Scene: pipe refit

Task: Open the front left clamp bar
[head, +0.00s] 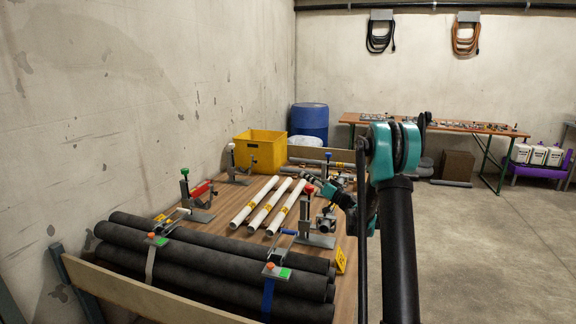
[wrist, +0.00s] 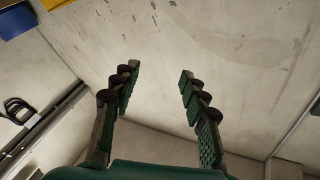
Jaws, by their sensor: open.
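The front left clamp (head: 190,200) stands on the left part of the wooden table, behind the black pipes. It has an upright post with a green knob and a red-handled bar; whether the bar is up or down is too small to tell. My gripper (head: 308,184) is over the right side of the table, well right of this clamp, near a red-knobbed clamp (head: 313,222). In the wrist view my gripper (wrist: 160,72) is open with nothing between its fingers, facing the bare wall. No clamp shows there.
Black pipes (head: 215,262) lie along the table's front edge, strapped at two places. White pipes (head: 268,207) lie mid-table between the clamps. A white-knobbed clamp (head: 233,165) and a yellow bin (head: 260,152) stand farther back. Open floor (head: 480,250) lies to the right.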

